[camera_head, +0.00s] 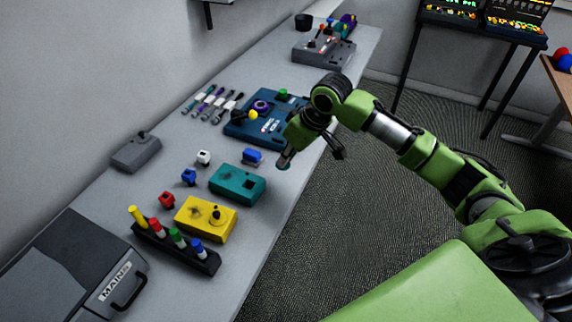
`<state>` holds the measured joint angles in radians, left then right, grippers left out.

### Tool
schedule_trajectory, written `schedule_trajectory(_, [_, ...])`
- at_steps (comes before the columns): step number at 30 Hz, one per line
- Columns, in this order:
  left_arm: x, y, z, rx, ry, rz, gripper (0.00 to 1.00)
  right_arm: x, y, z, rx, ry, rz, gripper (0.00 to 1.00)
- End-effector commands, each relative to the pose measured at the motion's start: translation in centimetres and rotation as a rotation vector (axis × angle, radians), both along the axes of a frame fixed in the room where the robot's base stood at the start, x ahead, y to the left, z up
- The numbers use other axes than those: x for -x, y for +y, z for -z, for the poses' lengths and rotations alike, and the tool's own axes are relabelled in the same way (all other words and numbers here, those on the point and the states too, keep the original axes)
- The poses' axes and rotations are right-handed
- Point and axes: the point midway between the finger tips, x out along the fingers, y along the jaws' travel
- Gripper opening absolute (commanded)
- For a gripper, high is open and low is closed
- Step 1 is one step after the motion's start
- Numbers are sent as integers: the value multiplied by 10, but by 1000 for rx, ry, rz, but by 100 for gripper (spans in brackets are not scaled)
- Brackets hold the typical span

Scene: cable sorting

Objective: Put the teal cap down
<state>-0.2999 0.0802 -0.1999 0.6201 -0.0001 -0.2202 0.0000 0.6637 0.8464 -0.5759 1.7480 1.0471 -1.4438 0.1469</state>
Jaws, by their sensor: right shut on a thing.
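My right gripper (287,158) is above the table's right edge, to the right of a small blue connector (252,156). It is shut on a small teal piece, the teal cap (284,166), which shows only in part at its lower end. A teal box (238,183) lies on the table below and to the left of the gripper. I cannot tell how high the cap is above the table. My left gripper is out of view.
A yellow box (205,219) and a black rack (176,250) with coloured pegs stand nearer. A dark blue panel (240,129) lies behind the gripper. Small white, blue and red connectors lie along the left. Clear table (250,232) shows right of the yellow box.

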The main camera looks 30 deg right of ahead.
Motion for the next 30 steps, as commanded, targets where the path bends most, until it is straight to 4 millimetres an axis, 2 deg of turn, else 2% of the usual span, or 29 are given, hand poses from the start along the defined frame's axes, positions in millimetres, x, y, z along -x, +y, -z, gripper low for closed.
schedule_trajectory(1, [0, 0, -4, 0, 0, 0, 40, -6, -3, 12, 0, 9, 2, 0])
schedule_trajectory(3, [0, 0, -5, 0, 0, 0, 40, -14, -7, 23, -1, 7, 3, 0])
schedule_trajectory(7, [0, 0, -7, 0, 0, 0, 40, -25, -12, 37, -1, 5, 0, 0])
schedule_trajectory(14, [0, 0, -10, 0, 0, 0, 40, -35, -17, 52, 1, 5, 0, 0])
schedule_trajectory(19, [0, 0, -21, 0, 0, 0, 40, -33, -17, 74, 1, 6, -1, 0])
schedule_trajectory(30, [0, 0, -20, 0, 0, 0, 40, -34, -16, 82, 2, 3, -1, 0])
